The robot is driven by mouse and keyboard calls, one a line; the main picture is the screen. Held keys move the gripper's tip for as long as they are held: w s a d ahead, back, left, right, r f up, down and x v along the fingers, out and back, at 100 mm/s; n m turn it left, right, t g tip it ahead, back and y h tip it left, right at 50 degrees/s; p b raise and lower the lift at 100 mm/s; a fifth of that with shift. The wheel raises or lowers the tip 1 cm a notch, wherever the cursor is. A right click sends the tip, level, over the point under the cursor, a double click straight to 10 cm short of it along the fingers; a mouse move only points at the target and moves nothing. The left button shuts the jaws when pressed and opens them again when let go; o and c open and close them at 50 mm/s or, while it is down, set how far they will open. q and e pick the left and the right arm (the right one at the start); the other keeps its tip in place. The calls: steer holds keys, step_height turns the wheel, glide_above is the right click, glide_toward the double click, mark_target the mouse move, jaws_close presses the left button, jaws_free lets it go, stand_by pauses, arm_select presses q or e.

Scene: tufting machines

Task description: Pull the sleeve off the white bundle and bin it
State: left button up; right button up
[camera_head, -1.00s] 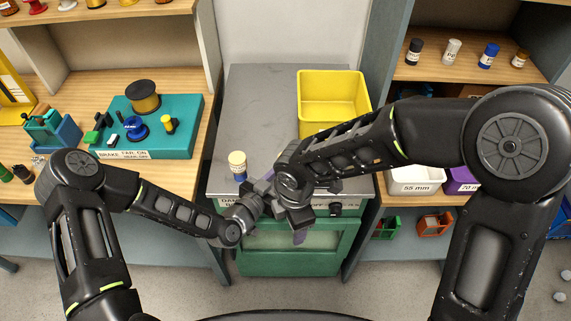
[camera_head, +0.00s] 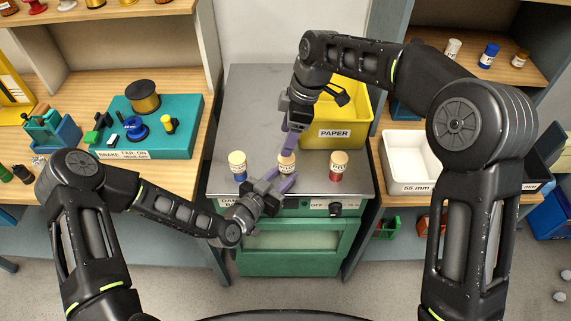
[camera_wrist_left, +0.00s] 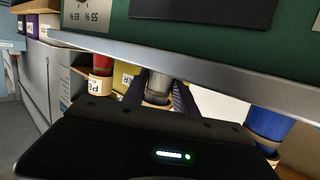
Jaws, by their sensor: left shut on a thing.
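The white bundle (camera_head: 286,159) stands upright on the grey top between two others, its cream top and a pale labelled band showing. My left gripper (camera_head: 277,182) is shut on its lower part from the front. In the left wrist view the bundle (camera_wrist_left: 158,88) shows between the dark fingers; its greyish body is shaded, so the sleeve's edge cannot be told. My right gripper (camera_head: 289,147) points down just behind and above the bundle; its purple fingers are seen edge-on and their opening is unclear. The yellow bin (camera_head: 334,134), labelled PAPER, stands behind to the right.
A blue-banded bundle (camera_head: 238,165) stands left and a red-banded one (camera_head: 338,166) right, both close to my left gripper. A white 55 mm tray (camera_head: 409,187) is at the right. The grey top (camera_head: 247,110) is bare at the back left.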

steer(key=shift+f, duration=0.15)
steer(key=shift+d+f+x, duration=0.1)
steer(key=shift+d+x, duration=0.25)
steer(key=shift+x, duration=1.05)
steer(key=shift+d+f+x, duration=0.1)
steer(key=shift+d+x, duration=0.25)
steer(key=shift+x, duration=1.05)
steer(key=shift+d+f+x, duration=0.1)
steer(key=shift+d+x, duration=0.2)
steer(key=shift+x, duration=1.1)
steer(key=c, duration=1.1)
steer(key=shift+o, duration=0.2)
